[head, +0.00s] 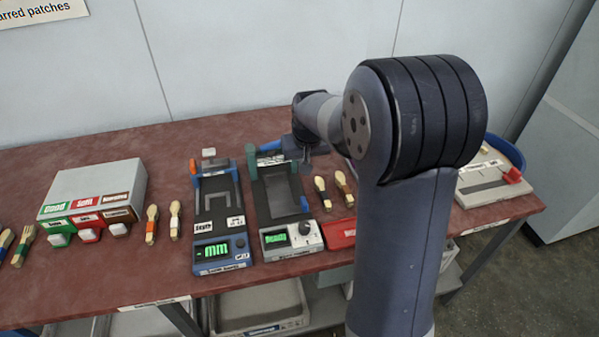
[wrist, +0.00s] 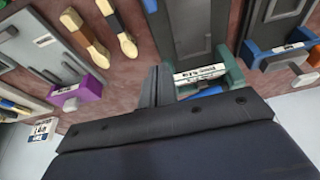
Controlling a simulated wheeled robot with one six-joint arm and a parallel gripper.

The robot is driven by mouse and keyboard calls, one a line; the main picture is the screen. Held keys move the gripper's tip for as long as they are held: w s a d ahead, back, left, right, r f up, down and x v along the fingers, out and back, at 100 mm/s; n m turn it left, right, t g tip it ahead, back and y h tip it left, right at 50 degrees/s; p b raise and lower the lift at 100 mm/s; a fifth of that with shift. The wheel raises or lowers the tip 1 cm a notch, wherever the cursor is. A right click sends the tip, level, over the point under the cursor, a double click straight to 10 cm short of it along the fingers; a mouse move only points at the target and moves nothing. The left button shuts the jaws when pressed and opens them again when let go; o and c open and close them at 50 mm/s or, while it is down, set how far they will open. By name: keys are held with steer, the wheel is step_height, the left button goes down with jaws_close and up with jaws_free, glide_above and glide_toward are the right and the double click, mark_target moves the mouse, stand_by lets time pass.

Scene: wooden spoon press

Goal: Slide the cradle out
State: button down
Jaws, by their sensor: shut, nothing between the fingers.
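The press-like device with a teal frame (head: 252,165) and a dark flat bed (head: 283,194) stands mid-table. I cannot tell for sure which part is the cradle. In the wrist view, its dark bed (wrist: 192,30) lies beyond a teal end block with a white label (wrist: 200,74); a blue part shows below the label. My gripper (wrist: 156,84) is shut and empty, its fingertips beside the left end of that block; contact cannot be told. In the head view, my gripper (head: 306,158) is at the device's far right corner, partly hidden by my arm.
A similar blue-framed device (head: 220,255) stands close on the left. Wooden-handled brushes or spoons (head: 341,187) lie on the right, near a red block (head: 341,233). A grey box with coloured labels (head: 95,183) stands further left. My arm hides part of the table's right side.

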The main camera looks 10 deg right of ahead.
steer(key=x, duration=0.9)
steer(key=shift+f+p, duration=0.4)
steer(key=s, duration=0.3)
steer(key=shift+r+p, duration=0.2)
steer(key=shift+p, duration=0.15)
steer(key=shift+s, duration=0.5)
steer(key=shift+f, duration=0.1)
